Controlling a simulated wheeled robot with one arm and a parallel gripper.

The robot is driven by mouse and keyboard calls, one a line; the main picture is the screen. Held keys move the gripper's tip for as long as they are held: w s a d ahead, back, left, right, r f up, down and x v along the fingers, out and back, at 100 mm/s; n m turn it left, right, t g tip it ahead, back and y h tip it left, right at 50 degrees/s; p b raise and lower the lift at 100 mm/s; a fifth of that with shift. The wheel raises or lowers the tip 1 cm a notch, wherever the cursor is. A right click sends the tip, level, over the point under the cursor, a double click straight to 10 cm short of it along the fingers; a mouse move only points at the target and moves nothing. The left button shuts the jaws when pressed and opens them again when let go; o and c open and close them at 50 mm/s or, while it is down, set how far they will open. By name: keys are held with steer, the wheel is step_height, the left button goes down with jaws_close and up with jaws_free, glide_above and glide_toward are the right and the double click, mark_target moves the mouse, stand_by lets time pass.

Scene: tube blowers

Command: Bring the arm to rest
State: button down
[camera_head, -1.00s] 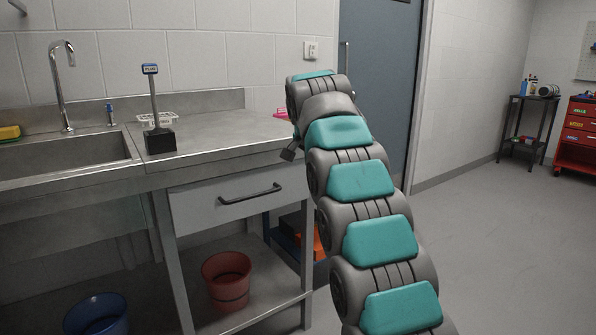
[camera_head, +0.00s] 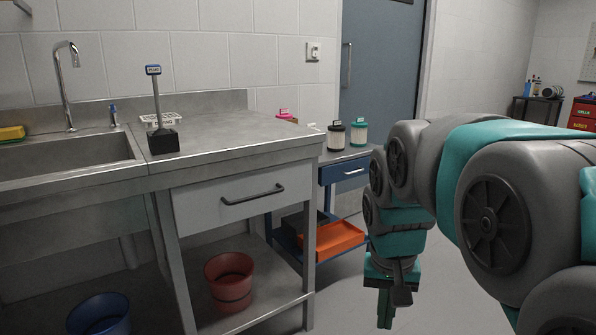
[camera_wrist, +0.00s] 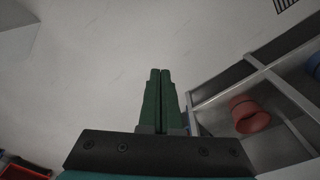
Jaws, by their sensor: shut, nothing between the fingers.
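My arm is folded at the right of the head view. My gripper (camera_head: 385,312) hangs from its end and points down, to the right of the steel sink counter and in front of the blue cart. In the wrist view my gripper (camera_wrist: 160,72) shows two green fingers lying side by side, closed together with nothing between them. Below the fingertips there is only bare grey floor (camera_wrist: 95,65).
The steel counter (camera_head: 225,135) with a drawer stands at left, a red bucket (camera_head: 230,283) on its lower shelf. A blue cart (camera_head: 345,172) holds two canisters and an orange tray (camera_head: 335,240). A red tool cabinet (camera_head: 583,116) stands at far right.

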steer(key=s+f+n+g, duration=0.1)
steer(key=s+f, duration=0.4)
steer(key=s, duration=0.5)
steer(key=s+f+n+g, duration=0.1)
steer(key=s+f, duration=0.4)
steer(key=s, duration=0.6)
steer(key=shift+n+g+y, duration=0.3)
steer(key=shift+n, duration=0.1)
steer(key=shift+d, duration=0.1)
